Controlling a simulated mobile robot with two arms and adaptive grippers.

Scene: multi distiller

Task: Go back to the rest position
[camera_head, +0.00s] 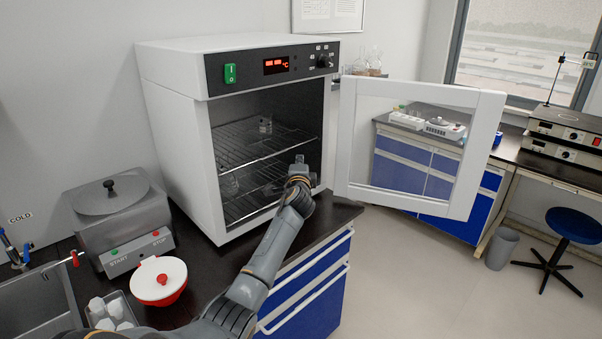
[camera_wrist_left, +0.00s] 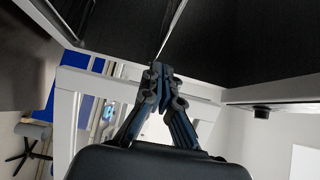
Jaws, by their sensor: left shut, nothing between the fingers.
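My left arm reaches up from the bottom of the head view to the open front of a white oven (camera_head: 170,125). My left gripper (camera_head: 276,187) is at the oven opening, dark and hard to make out against the interior. In the left wrist view its fingertips (camera_wrist_left: 161,73) are together with nothing between them. My right gripper is not in view.
The oven's glass door (camera_head: 487,150) stands wide open to the right of my arm. A bath with a lid (camera_head: 108,197), a red and white bowl (camera_head: 158,281) and a sink (camera_head: 35,302) are at left. Open floor (camera_head: 420,270) lies at right, with a blue stool (camera_head: 572,225).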

